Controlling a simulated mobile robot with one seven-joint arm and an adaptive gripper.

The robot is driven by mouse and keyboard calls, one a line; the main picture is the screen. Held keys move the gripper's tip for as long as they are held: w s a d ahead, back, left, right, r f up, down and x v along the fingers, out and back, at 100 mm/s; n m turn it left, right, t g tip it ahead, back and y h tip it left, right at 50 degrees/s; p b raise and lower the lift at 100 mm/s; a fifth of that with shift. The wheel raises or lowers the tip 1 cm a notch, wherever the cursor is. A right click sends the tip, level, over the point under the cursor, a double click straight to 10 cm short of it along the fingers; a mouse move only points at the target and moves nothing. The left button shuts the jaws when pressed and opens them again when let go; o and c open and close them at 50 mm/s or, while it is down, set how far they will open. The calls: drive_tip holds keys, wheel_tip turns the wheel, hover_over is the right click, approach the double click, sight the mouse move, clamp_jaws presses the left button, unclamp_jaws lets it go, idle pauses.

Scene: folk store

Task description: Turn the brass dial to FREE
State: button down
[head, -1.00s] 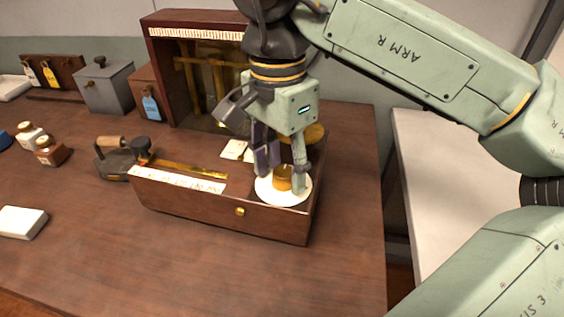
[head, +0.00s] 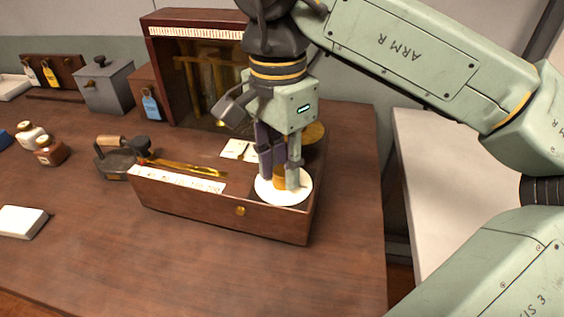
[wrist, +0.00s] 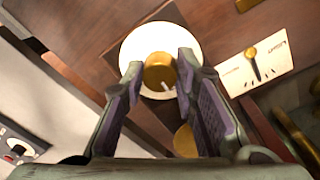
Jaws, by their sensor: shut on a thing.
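The brass dial (head: 280,181) is a short round knob on a white disc (head: 297,195) at the right end of a wooden box (head: 222,214). In the wrist view the dial (wrist: 159,72) sits between my fingertips, with a small pale mark at its lower edge; the white disc (wrist: 135,45) is around it. My gripper (head: 281,182) points down from above and is shut on the dial. The lettering on the disc, including FREE, cannot be read. My fingers hide part of the dial in the head view.
A brass lever on a white card (wrist: 252,62) is beside the disc. A brass strip (head: 190,168) lies along the box. A glass-fronted cabinet (head: 160,60) stands behind.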

drive_tip(key=shift+m, duration=0.3)
drive_tip(key=m+b, duration=0.1)
drive_tip(key=m, duration=0.2)
drive_tip(key=shift+m, duration=0.4)
drive_tip(key=m+b, duration=0.1)
drive_tip(key=m, duration=0.3)
drive_tip(key=shift+w+m, duration=0.1)
drive_tip(key=shift+m, duration=0.2)
drive_tip(key=m, duration=0.4)
drive_tip(key=shift+y+b, duration=0.3)
drive_tip(key=shift+b, duration=0.1)
drive_tip(key=shift+d+m, duration=0.1)
drive_tip(key=shift+m, duration=2.1)
drive_tip(key=shift+b, duration=0.3)
drive_tip(key=c, duration=1.3)
unclamp_jaws()
